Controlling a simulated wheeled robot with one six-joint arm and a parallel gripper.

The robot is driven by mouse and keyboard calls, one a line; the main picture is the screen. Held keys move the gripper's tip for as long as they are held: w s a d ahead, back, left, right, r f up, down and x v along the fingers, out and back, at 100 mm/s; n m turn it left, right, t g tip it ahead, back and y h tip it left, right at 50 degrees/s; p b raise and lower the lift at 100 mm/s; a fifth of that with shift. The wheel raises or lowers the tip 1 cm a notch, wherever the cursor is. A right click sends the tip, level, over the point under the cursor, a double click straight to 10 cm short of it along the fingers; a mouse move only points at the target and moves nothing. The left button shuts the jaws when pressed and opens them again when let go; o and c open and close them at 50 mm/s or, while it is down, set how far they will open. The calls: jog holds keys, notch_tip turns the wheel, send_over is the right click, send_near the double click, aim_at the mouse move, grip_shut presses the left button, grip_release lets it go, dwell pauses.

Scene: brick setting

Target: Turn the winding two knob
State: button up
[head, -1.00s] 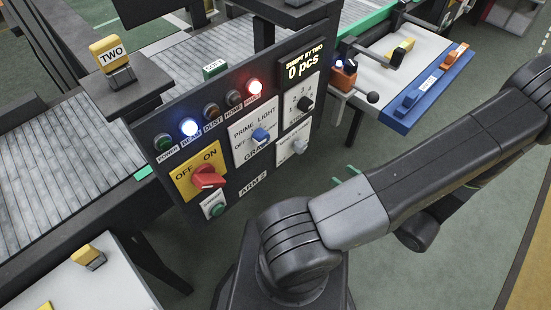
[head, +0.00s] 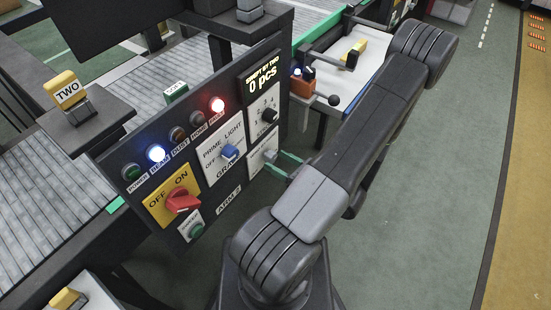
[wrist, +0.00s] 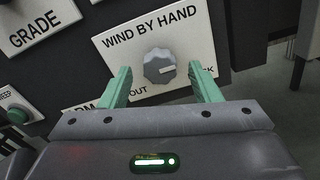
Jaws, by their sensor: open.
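The grey winding knob (wrist: 158,66) sits on a white plate (wrist: 200,27) marked "WIND BY HAND" in the wrist view. Its white mark points to the right. "OUT" shows at its lower left; the word at its right is partly hidden, ending in "CK". My gripper (wrist: 160,82) is open, with one green finger to each side of the knob and apart from it. In the head view, my gripper's green fingers (head: 287,164) are at the lower right of the control panel (head: 232,197), by the pale plate.
The panel also carries a red OFF/ON knob (head: 183,200), a blue PRIME LIGHT knob (head: 229,151), a black numbered knob (head: 269,115) and a green button (head: 197,231). A white bench (head: 378,72) stands behind to the right. Open floor lies right of my arm.

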jog(key=shift+x, duration=0.95)
jog(key=shift+c, duration=0.5)
jog(key=c, duration=0.9)
jog(key=shift+m, duration=0.3)
